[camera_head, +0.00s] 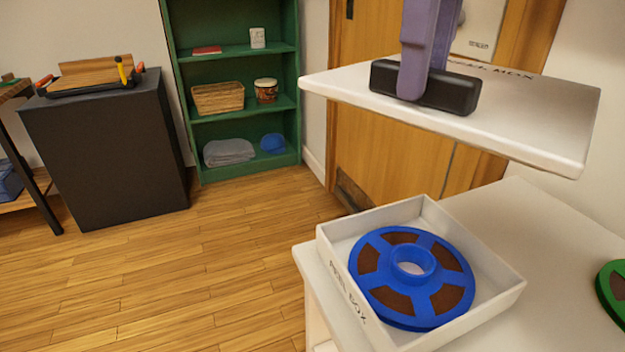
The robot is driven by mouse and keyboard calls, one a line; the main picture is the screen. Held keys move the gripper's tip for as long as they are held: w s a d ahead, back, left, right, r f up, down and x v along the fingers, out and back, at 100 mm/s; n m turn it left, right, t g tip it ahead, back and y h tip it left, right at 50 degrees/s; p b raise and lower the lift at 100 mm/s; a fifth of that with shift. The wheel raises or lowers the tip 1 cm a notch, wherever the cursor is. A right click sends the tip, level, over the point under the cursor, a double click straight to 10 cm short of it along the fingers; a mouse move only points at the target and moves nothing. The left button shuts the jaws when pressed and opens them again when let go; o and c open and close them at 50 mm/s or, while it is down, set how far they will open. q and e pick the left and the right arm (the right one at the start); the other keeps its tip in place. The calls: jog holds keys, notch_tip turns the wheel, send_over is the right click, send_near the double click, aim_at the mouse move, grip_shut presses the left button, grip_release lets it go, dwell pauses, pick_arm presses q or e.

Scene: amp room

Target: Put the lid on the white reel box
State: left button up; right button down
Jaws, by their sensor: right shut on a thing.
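The white reel box (338,285) stands open on a white surface at the lower right, with "REEL BOX" lettering on its side. A blue reel (368,258) with brown tape lies flat inside it. The white lid (540,108) hangs in the air above the box, clear of it, with lettering on its top and a black bar handle (455,96). My right gripper (418,85), purple, comes down from the top and is shut on the handle; it hides part of the lid. My left gripper is not in view.
The white table (535,230) has bare room behind and right of the box. A green reel (612,288) lies at the right edge. A green shelf (185,105), a dark cabinet (105,150) and a wooden door (380,135) stand behind. The wooden floor at left is clear.

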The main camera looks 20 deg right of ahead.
jog(key=shift+f+b, duration=1.65)
jog(key=shift+f, duration=8.25)
jog(key=shift+f+b, duration=0.5)
jog(key=shift+f, duration=0.05)
jog(key=c, duration=0.7)
grip_release()
jog(key=shift+c, duration=0.2)
